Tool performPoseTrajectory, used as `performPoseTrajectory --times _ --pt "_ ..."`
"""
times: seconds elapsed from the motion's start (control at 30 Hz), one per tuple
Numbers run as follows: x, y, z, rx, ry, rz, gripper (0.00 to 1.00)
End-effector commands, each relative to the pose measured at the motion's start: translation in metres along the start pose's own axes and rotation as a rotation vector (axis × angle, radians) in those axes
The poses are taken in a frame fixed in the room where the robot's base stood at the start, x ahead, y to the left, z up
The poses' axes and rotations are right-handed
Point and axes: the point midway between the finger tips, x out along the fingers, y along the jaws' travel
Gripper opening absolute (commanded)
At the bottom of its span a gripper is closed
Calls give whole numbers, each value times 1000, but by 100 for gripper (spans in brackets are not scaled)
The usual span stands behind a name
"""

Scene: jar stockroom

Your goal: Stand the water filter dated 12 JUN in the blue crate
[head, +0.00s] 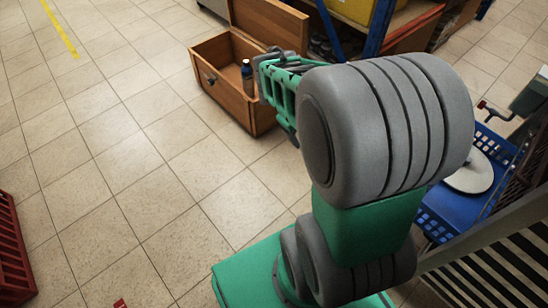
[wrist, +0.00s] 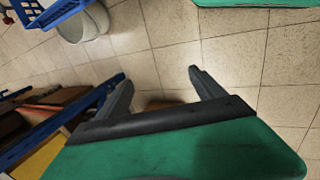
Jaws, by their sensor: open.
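The blue crate (head: 497,143) is at the right of the head view, partly hidden behind my arm; a blue lattice crate corner also shows at the top left of the wrist view (wrist: 45,13). A small dark bottle with an orange-brown lower part (head: 247,78) stands in an open wooden box. No 12 JUN date is readable, so I cannot tell whether it is the water filter. My gripper (wrist: 158,76) is open, with nothing between its fingers and floor tiles beyond. In the head view my arm reaches towards the wooden box and covers part of it.
The wooden box (head: 215,75) has its lid raised. A pale round object (head: 470,177) is at the blue crate. A red crate (head: 12,250) stands at the left edge. Blue-framed shelving (head: 376,30) is behind. The tiled floor at left centre is clear.

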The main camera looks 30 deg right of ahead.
Motion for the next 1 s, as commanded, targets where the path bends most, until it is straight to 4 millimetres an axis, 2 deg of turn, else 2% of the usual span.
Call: performPoseTrajectory --times 0.03,0.1,0.2,0.27,0.37,1.0 --pt "-30 -45 -11 58 84 -74 79" --pt "-62 -102 -11 138 143 -187 79" --pt "-89 -155 0 205 165 -298 79" --pt "-96 -172 6 225 163 -332 79" --pt "-99 -178 10 239 158 -351 79" --pt "-98 -176 9 242 158 -348 79"
